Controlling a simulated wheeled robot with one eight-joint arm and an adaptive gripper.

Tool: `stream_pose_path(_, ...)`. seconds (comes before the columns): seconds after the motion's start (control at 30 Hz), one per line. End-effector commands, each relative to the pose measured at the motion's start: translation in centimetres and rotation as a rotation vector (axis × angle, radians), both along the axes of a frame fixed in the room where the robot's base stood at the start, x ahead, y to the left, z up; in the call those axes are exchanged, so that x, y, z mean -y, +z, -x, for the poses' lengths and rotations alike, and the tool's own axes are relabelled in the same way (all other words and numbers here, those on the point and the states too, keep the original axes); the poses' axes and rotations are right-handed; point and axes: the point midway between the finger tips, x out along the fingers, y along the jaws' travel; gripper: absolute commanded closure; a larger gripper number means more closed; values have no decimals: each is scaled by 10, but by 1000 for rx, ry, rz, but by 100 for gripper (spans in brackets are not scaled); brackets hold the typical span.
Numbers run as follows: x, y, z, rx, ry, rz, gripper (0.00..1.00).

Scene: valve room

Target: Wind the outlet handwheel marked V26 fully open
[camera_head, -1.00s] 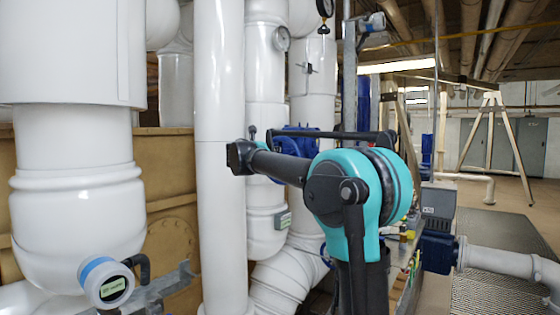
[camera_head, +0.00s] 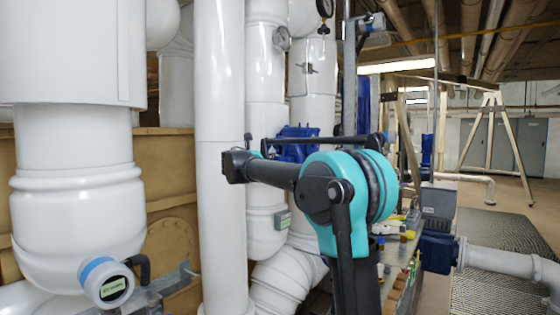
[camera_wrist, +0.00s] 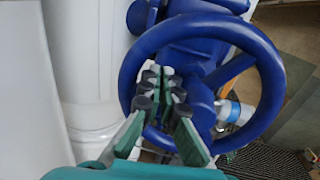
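A blue handwheel (camera_wrist: 273,75) with a round rim and spokes fills much of the wrist view. No V26 marking is legible on it, so I cannot tell which wheel it is. My gripper (camera_wrist: 159,74) is in front of the wheel, its fingers pointing inside the rim over the left part of the wheel. The fingertips are close together with a narrow dark gap; whether they touch or grip a spoke is unclear. In the head view my gripper is not identifiable, and a blue valve part (camera_head: 297,150) shows behind my arm.
Large white pipes (camera_head: 220,150) stand left and behind my arm. A grey gauge-like device (camera_head: 106,284) juts out at lower left. A blue flanged fitting with a grey pipe (camera_head: 500,262) is at right. Open floor with dark matting (camera_head: 490,235) lies farther right.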

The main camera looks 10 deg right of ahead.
Motion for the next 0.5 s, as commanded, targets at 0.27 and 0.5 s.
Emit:
stream_pose_path(0.27, -1, -2, 0, 0, 1, -1, 100)
stream_pose_path(0.5, -2, -15, -2, -1, 1, -3, 100)
